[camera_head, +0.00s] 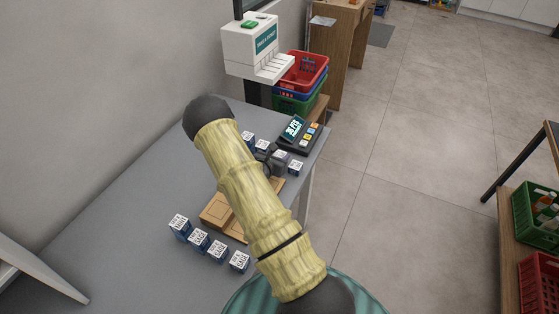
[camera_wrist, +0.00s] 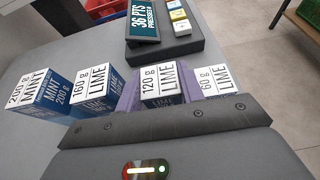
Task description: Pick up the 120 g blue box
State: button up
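The 120 g box (camera_wrist: 163,80), labelled LIME, has a white top and a dark bluish front; it stands in the row at the middle of the wrist view. My gripper (camera_wrist: 160,92) has one purple-grey finger on each side of this box. I see no clear gap between fingers and box, but cannot tell whether they press on it. In the head view my gripper (camera_head: 269,160) is mostly hidden behind my arm, low at the back row of boxes.
A 160 g LIME box (camera_wrist: 93,88) and a 200 g MINT box (camera_wrist: 38,92) stand to the left, a 60 g LIME box (camera_wrist: 212,82) close on the right. Several boxes (camera_head: 198,240) and a wooden tray (camera_head: 215,211) are nearer the front.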

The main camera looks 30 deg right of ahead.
aim_at(279, 155)
jog(key=shift+c, duration=1.1)
jog(key=shift+r, duration=0.1)
notch_tip(279, 155, up, 10)
jog(key=shift+f+b, duration=0.1)
jog(key=shift+b, duration=0.6)
